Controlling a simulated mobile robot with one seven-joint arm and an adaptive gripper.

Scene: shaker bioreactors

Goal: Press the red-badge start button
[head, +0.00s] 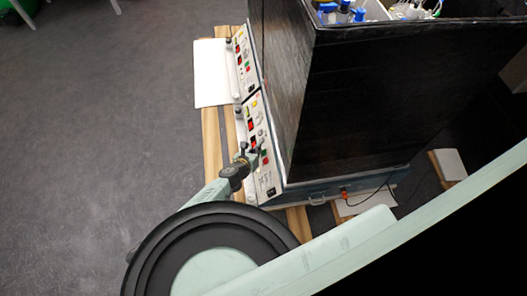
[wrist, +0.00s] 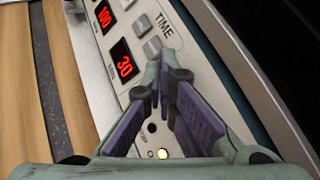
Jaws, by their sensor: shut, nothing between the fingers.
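The near control panel (head: 262,172) is a light slanted strip along the front of the black shaker cabinet. In the head view it carries small red, yellow and green patches; a red patch (head: 256,146) shows right by my gripper (head: 253,152). I cannot tell which patch is the red-badge start button. In the wrist view my gripper (wrist: 164,72) is shut and empty, its fingertips over the panel just below the grey TIME buttons (wrist: 151,47). Red displays read 100 (wrist: 104,16) and 30 (wrist: 123,62). The fingers hide part of the panel; whether they touch it is unclear.
A second panel (head: 243,62) lies farther along the same front. A white board (head: 212,75) lies on the wooden slats. The grey floor at left is open.

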